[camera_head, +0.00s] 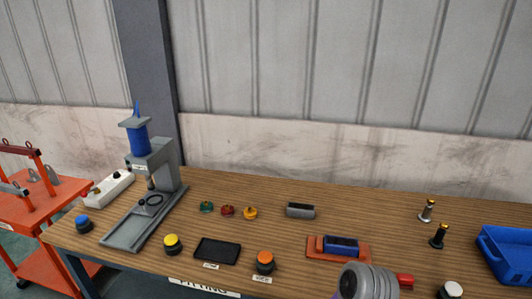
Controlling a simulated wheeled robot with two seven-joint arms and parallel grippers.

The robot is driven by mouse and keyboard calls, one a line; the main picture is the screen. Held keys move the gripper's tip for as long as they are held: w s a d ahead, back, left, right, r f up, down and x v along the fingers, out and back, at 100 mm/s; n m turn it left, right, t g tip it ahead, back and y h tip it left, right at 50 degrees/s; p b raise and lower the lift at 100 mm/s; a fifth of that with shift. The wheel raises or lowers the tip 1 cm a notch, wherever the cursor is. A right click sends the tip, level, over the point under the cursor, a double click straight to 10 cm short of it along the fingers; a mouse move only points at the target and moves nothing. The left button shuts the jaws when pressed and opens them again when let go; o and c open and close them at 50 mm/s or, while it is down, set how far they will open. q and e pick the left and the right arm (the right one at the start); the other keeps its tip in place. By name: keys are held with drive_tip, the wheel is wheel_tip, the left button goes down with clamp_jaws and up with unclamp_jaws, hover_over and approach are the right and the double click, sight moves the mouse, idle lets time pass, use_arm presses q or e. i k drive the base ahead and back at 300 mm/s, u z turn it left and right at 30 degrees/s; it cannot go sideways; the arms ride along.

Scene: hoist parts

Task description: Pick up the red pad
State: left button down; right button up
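A small round red piece (227,211) with a knob-like top sits on the wooden table, between a green one (206,207) and an orange one (250,213). A red block (405,281) also shows near the front edge, partly hidden behind a grey ringed part of my arm. I cannot tell for sure which of the two is the red pad; the round piece stands free, with nothing touching it from above. No fingers of my left or right gripper show.
A grey press (153,170) stands left of the round pieces. A black tray (217,250), a yellow button (172,244) and an orange button (264,262) lie in front. A grey block (300,211) and an orange holder (320,253) are to the right. A blue bin (505,250) is far right.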

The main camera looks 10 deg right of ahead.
sight(406, 281)
drive_tip(key=z, duration=1.75)
